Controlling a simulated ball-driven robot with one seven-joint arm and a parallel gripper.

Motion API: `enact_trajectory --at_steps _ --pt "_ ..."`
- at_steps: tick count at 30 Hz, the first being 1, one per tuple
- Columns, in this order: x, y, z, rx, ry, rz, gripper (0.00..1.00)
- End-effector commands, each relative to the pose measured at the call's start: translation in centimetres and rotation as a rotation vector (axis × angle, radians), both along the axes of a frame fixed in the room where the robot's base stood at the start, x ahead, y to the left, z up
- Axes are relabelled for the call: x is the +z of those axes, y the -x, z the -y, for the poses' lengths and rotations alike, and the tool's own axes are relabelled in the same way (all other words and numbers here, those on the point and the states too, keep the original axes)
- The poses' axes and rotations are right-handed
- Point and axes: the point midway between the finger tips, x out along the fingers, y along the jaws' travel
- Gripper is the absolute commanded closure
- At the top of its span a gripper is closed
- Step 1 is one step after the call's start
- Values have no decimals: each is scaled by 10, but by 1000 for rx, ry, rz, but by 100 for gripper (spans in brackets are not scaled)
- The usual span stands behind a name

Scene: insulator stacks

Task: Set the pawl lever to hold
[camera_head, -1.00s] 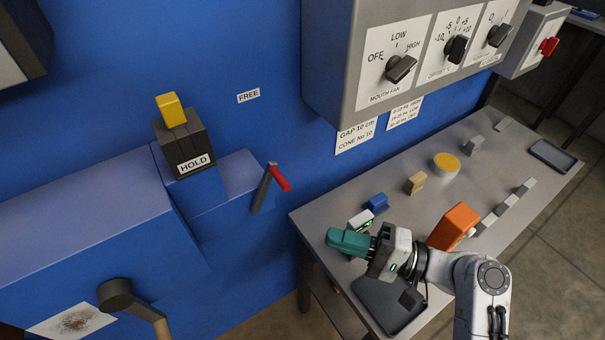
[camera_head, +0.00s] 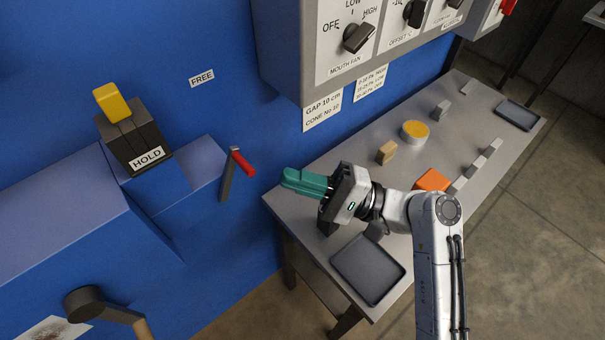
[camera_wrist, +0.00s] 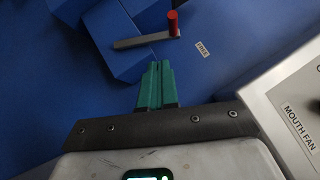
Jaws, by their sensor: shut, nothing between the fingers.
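The pawl lever (camera_head: 229,174) is a grey bar with a red handle (camera_head: 243,163), mounted on the blue machine. It stands nearly upright in the head view. In the wrist view the grey bar (camera_wrist: 138,42) points right, toward the FREE label (camera_wrist: 202,49), with its red handle (camera_wrist: 173,22) sticking out. The FREE label (camera_head: 202,77) is on the blue wall; the HOLD label (camera_head: 147,158) is on a dark block left of the lever. My gripper (camera_head: 286,178) has teal fingers, shut and empty, pointing at the lever from the right. Its tips (camera_wrist: 158,66) appear apart from it.
A yellow knob (camera_head: 111,103) tops the dark block. A grey control box (camera_head: 280,50) with knobs overhangs the table (camera_head: 330,215). The table holds a dark tray (camera_head: 367,268), an orange block (camera_head: 432,181), a tan block (camera_head: 386,152) and a yellow-topped disc (camera_head: 415,131).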

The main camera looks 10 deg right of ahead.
Motion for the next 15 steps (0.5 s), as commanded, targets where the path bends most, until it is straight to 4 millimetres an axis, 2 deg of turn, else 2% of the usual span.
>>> enact_trajectory --at_steps 6,15 --pt "14 -8 -37 2 0 2 100" --pt "21 -15 -61 0 0 1 100"
